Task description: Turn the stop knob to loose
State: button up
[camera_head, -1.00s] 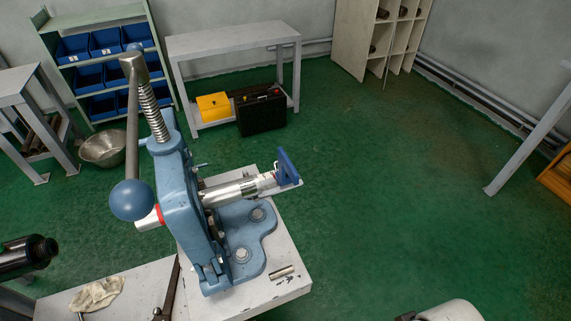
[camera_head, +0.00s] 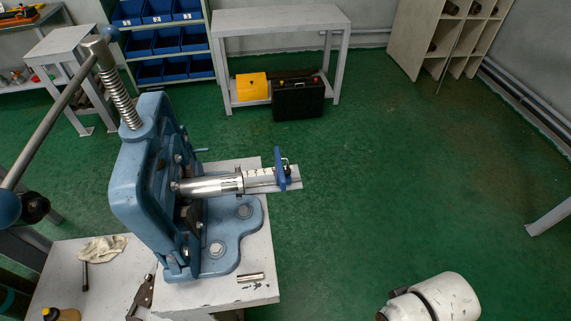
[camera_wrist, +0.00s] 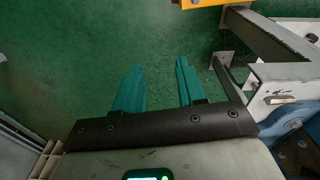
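The blue pipe vise (camera_head: 140,185) stands on a pale bench in the head view. A silver pipe (camera_head: 208,186) sticks out of it to the right. At the pipe's far end is a stop with an upright blue plate (camera_head: 279,170) and a small dark part beside it; I cannot tell which part is the knob or how it is set. In the wrist view my gripper (camera_wrist: 158,66) has two teal fingers, apart and empty, over green floor. The vise's blue foot (camera_wrist: 285,125) shows at the right edge there. The stop is not clear in the wrist view.
The bench top (camera_head: 222,290) holds a short metal piece (camera_head: 251,278), a rag (camera_head: 103,248) and tools. The vise's long handle (camera_head: 50,120) reaches out to the lower left. A yellow box (camera_head: 251,87) and black case (camera_head: 299,99) sit under a table behind. Floor right of the stop is free.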

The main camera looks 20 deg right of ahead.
aim_at(287, 170)
jog(key=l+u, duration=0.15)
jog(key=l, duration=0.3)
jog(key=i+l, duration=0.25)
jog(key=i, duration=0.2)
jog(key=i+l+z, duration=0.15)
jog(key=i, duration=0.25)
jog(key=l, duration=0.1)
